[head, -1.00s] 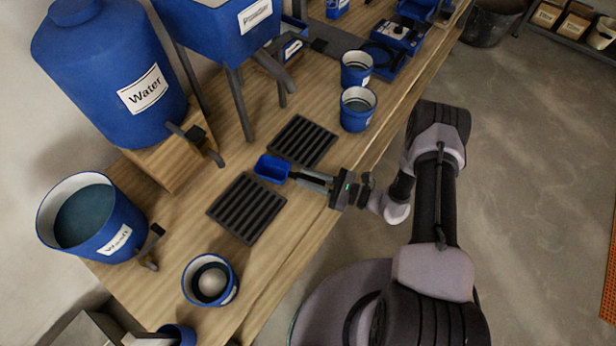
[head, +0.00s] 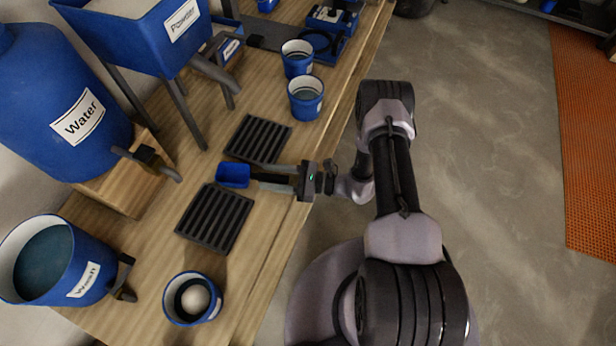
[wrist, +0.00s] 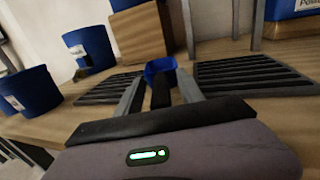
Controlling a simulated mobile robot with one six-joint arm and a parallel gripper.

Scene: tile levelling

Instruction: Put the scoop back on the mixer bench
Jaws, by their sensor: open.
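The blue scoop (head: 233,175) lies on the wooden mixer bench (head: 262,219), between two dark slotted mats. It also shows in the wrist view (wrist: 160,68), with its dark handle (wrist: 161,92) pointing back at my gripper. My gripper (head: 262,181) is low over the bench from the right. In the wrist view its two grey fingers (wrist: 160,96) stand apart on either side of the handle. The handle's near end is hidden by the gripper body.
Slotted mats (head: 215,217) and (head: 258,139) lie on both sides of the scoop. Water (head: 70,105), powder (head: 150,40) and wash (head: 58,262) containers stand behind. Blue cups (head: 306,97) stand up the bench, and a cup with a pale ball (head: 192,299) at the near end.

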